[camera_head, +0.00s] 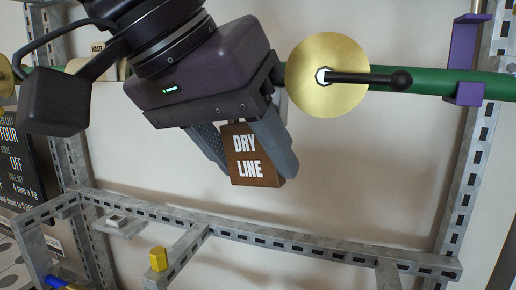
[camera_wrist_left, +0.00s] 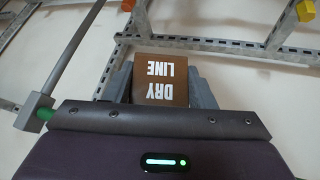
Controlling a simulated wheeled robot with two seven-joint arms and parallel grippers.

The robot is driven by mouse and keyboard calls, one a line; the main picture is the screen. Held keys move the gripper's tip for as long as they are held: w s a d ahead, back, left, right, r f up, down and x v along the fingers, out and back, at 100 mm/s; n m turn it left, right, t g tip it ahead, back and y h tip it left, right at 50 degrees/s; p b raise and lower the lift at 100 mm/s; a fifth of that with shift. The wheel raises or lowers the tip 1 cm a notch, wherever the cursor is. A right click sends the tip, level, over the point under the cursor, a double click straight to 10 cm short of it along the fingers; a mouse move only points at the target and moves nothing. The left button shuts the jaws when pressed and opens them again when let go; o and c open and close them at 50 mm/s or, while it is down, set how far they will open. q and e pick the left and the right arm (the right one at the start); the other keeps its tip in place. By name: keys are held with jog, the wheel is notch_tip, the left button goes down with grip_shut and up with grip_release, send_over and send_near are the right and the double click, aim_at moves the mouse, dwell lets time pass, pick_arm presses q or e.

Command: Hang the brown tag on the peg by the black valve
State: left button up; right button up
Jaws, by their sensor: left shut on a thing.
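The brown tag (camera_head: 250,163) reads "DRY LINE" and hangs between the fingers of my left gripper (camera_head: 247,160), which is shut on it. The tag also shows in the left wrist view (camera_wrist_left: 161,82), upside down between the fingers. A brass disc (camera_head: 315,88) with a black lever (camera_head: 368,78) sits on the green pipe, just right of my gripper in the head view. The tag is below and left of the disc, apart from it. I cannot make out the peg; my gripper may cover it. My right gripper is not in view.
The green pipe (camera_head: 440,83) runs across the top, held by a purple bracket (camera_head: 463,60). A slotted metal frame (camera_head: 290,238) crosses below, with a yellow block (camera_head: 158,259). A black sign (camera_head: 15,165) stands at left. The wall below the disc is clear.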

pick_arm(q)
jog(key=shift+w+a, duration=0.15)
jog(key=shift+w, duration=0.15)
jog(key=shift+w+d+f, duration=0.15)
jog(key=shift+w+d, duration=0.55)
jog(key=shift+w, duration=0.35)
jog(key=w, duration=0.1)
jog(key=w+d, duration=0.1)
jog(key=w, duration=0.1)
jog(key=w+f, duration=0.1)
jog(key=w, duration=0.1)
jog(key=shift+w+d+p, duration=0.1)
jog(key=shift+d+p, duration=0.15)
jog(key=shift+p, duration=0.1)
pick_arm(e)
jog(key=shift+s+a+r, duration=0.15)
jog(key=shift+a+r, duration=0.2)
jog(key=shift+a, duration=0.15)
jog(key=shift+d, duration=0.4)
